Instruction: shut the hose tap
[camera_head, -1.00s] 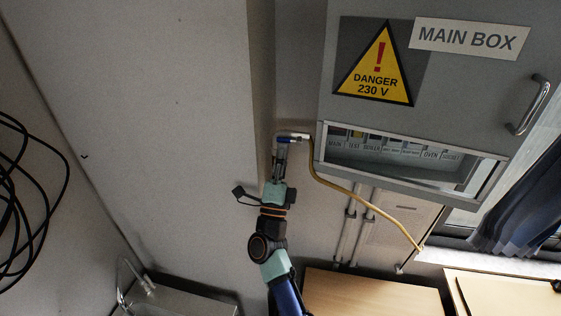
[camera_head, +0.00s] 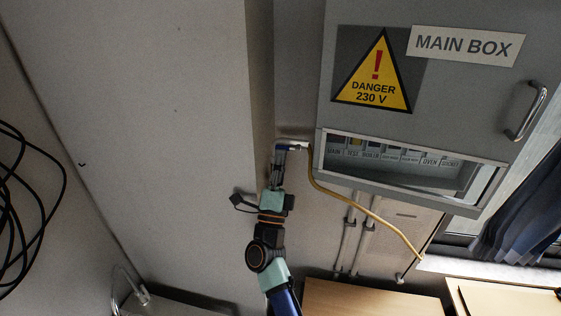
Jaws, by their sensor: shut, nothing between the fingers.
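The hose tap (camera_head: 297,144) is a small metallic fitting on the wall, left of the main box, with a yellow hose (camera_head: 350,196) running from it down to the right. A blue part, which looks like the tap's handle (camera_head: 284,148), shows at its left end. My gripper (camera_head: 277,158) comes up from below with its fingers shut and empty. Its fingertips are right at the blue handle; I cannot tell whether they touch it. The fingers partly hide the handle.
The main box (camera_head: 420,90) with a danger sign and a row of labelled switches stands right of the tap. A large pale panel (camera_head: 150,120) lies to the left. Pipes (camera_head: 356,235) run below the box. Black cable loops (camera_head: 30,200) hang at far left.

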